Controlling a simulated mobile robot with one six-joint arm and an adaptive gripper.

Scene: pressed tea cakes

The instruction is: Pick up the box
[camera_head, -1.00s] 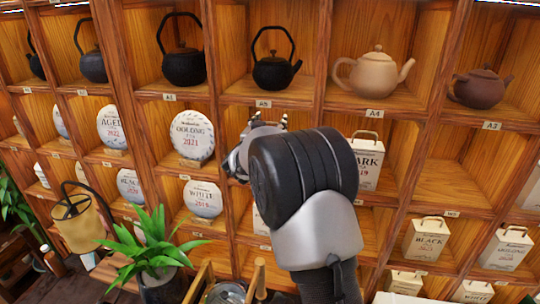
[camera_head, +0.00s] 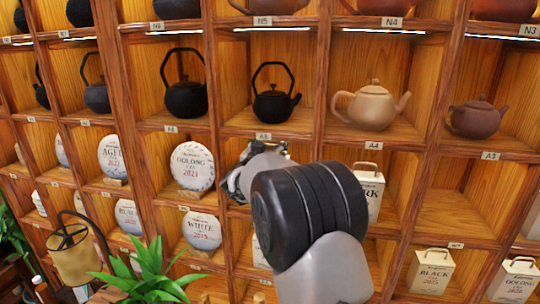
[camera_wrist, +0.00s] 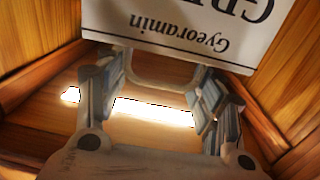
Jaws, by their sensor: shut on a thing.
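In the wrist view, a white box (camera_wrist: 180,28) with dark print reading "Gyeoramin" appears upside down at the top. Its pale handle (camera_wrist: 160,82) lies between the fingers of my gripper (camera_wrist: 163,88), which is shut on it. Only part of the box's face shows. In the head view, my gripper (camera_head: 257,160) is in front of a middle shelf compartment, under the black teapot. The held box is hidden there behind my wrist and arm.
Wooden compartment walls (camera_wrist: 290,60) stand close on both sides in the wrist view. In the head view, a "DARK" box (camera_head: 370,190) stands right of my arm, and an "OOLONG" disc (camera_head: 192,166) to the left. A compartment (camera_head: 458,200) farther right is empty.

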